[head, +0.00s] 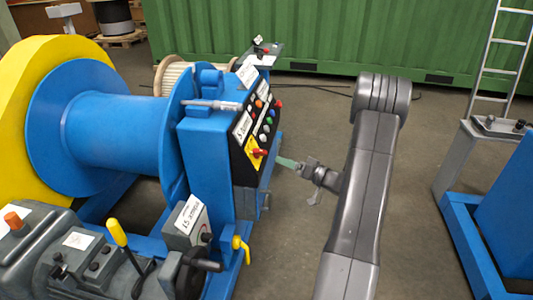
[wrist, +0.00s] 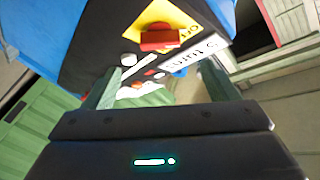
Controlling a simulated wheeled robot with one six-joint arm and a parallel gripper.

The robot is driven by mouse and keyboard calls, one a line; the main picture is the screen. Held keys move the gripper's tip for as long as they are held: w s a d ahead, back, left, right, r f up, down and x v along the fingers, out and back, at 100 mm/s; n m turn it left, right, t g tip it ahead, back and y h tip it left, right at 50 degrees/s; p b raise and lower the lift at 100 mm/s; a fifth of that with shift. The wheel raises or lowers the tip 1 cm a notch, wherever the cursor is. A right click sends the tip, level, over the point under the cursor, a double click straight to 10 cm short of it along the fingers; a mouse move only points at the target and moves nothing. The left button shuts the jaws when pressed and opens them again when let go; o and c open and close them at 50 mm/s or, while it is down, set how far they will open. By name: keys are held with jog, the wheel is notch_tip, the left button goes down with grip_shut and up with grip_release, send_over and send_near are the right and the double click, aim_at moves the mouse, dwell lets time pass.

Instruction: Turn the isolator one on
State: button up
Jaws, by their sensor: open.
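A rotary isolator with a red handle on a yellow plate (head: 257,153) sits low on the black control panel of the blue drum machine. In the wrist view its red handle (wrist: 158,40) lies roughly crosswise, with dark lettering beside it on the yellow plate (wrist: 185,17). Which switch position it is in I cannot tell. My gripper (head: 283,162) is just right of the panel, pointing at it. In the wrist view my gripper (wrist: 160,80) is open and empty. Its greenish fingers are apart, and the handle is ahead of them, not between them.
Several coloured buttons (head: 265,120) and white labels sit on the panel above the isolator. A grey box (head: 187,222), a yellow valve lever (head: 241,246) and a yellow-handled lever (head: 117,233) stand nearer. Floor to the right is clear up to another blue machine (head: 505,205).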

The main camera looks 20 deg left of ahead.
aim_at(264, 152)
jog(key=a, duration=0.3)
jog(key=w+a, duration=0.1)
jog(key=a, duration=0.5)
jog(key=shift+w+a, duration=0.25)
jog(key=shift+w, duration=0.1)
jog(key=shift+c, duration=0.4)
jog(key=c, duration=0.9)
